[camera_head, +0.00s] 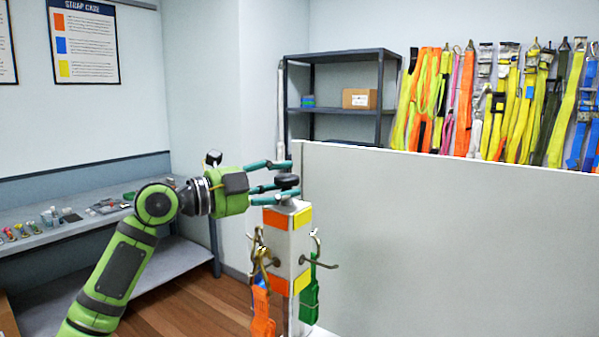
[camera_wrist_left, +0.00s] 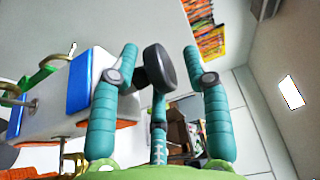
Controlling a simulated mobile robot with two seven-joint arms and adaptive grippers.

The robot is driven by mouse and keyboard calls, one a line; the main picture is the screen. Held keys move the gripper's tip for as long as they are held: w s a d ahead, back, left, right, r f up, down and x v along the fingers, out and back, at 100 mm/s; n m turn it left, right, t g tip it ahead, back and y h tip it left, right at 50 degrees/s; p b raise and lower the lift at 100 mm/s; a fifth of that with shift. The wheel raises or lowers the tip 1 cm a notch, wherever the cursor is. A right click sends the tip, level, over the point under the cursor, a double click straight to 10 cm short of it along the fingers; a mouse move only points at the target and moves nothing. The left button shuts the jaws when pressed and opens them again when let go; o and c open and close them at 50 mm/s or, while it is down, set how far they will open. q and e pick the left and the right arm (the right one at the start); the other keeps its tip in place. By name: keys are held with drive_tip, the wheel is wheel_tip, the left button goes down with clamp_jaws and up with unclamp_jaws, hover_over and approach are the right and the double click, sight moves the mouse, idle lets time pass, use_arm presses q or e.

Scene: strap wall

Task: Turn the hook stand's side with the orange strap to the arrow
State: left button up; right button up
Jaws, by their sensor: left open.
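The hook stand (camera_head: 291,243) is a pale grey post with coloured patches, metal hooks and a black knob (camera_head: 286,181) on top. Its left visible side has orange patches, with an orange strap (camera_head: 262,310) hanging there. Its right visible side has yellow patches, with a green strap (camera_head: 310,297) hanging there. My left gripper (camera_head: 281,180) is open, its fingers around the knob with gaps. In the left wrist view the knob (camera_wrist_left: 158,67) sits between the spread fingers, and a blue patch (camera_wrist_left: 92,80) shows on the stand. I see no arrow. My right gripper is out of view.
A large grey panel (camera_head: 450,240) stands close on the stand's right. A bench (camera_head: 90,218) with small items runs along the left wall. A dark shelf (camera_head: 340,108) and hanging straps (camera_head: 490,100) are behind. Wooden floor shows at lower left.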

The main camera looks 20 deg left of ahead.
sight(299, 202)
use_arm(q)
drive_tip(key=p+x, duration=0.1)
drive_tip(key=x, duration=0.3)
drive_tip(key=shift+f, duration=0.1)
drive_tip(key=shift+w+d, duration=0.2)
drive_tip(key=shift+s+a, duration=0.2)
drive_tip(key=shift+c, duration=0.4)
drive_tip(key=shift+w, duration=0.1)
clamp_jaws()
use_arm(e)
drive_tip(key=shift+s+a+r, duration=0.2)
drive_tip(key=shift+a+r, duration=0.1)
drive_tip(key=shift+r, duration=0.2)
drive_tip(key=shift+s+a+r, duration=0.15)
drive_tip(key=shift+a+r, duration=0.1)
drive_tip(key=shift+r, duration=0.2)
use_arm(q)
drive_tip(key=shift+d, duration=0.1)
